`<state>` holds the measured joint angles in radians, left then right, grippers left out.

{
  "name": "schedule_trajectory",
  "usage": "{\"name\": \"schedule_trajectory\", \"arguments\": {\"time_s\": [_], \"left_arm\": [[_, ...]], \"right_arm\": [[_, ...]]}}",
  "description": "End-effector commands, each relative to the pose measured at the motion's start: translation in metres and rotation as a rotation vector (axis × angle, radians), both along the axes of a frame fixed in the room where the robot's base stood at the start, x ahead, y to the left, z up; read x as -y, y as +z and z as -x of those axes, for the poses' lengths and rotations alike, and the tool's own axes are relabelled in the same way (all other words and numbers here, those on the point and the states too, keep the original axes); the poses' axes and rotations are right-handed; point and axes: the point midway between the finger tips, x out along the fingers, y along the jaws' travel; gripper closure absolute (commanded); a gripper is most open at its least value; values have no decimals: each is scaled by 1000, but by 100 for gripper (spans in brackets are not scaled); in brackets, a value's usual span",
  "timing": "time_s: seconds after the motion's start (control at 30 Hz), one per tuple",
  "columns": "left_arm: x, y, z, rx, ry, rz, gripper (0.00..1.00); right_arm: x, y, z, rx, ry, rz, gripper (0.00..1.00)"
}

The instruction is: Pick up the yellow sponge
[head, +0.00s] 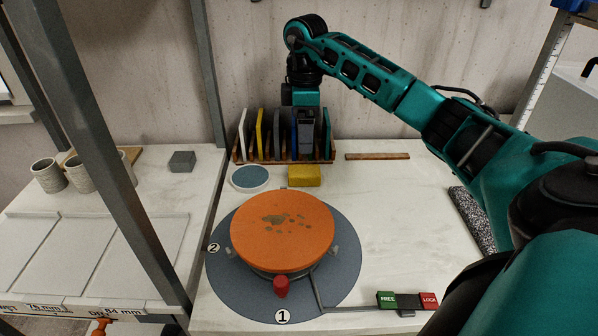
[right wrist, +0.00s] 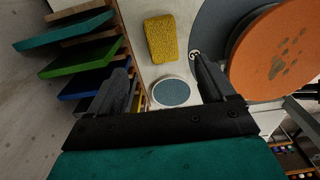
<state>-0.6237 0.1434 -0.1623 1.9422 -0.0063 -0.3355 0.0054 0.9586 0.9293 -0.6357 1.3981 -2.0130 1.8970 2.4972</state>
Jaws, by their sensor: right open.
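The yellow sponge (head: 304,176) lies flat on the white worktop, just in front of the rack and behind the orange disc. It also shows in the right wrist view (right wrist: 161,38), beyond my fingertips and touching neither. My right gripper (head: 307,138) is above the rack area, behind the sponge in the head view. In the right wrist view its two dark fingers (right wrist: 165,76) are spread apart with nothing between them. My left gripper is in neither view.
A wooden rack (head: 240,158) of upright coloured boards stands behind the sponge. A round blue-topped dish (head: 250,178) sits left of it. The orange disc (head: 283,232) on a grey turntable (head: 340,262) is in front. Clear worktop lies to the right.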

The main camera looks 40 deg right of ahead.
Motion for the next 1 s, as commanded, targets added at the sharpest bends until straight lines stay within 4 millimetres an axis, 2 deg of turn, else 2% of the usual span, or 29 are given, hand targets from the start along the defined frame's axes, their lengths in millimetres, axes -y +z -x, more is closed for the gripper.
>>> {"name": "schedule_trajectory", "arguments": {"time_s": [0.03, 0.2, 0.43, 0.7, 1.0], "left_arm": [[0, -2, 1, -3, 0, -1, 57], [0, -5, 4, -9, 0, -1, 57], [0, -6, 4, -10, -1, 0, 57], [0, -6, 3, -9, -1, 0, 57], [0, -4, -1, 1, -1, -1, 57]], "right_arm": [[0, -13, 1, -5, 0, 0, 17], [0, -40, 1, -3, 0, -1, 17], [-1, -57, 1, -1, 1, -1, 17], [-3, -96, 3, -3, 0, -1, 17], [-2, -104, 3, 1, 0, -1, 17]]}}
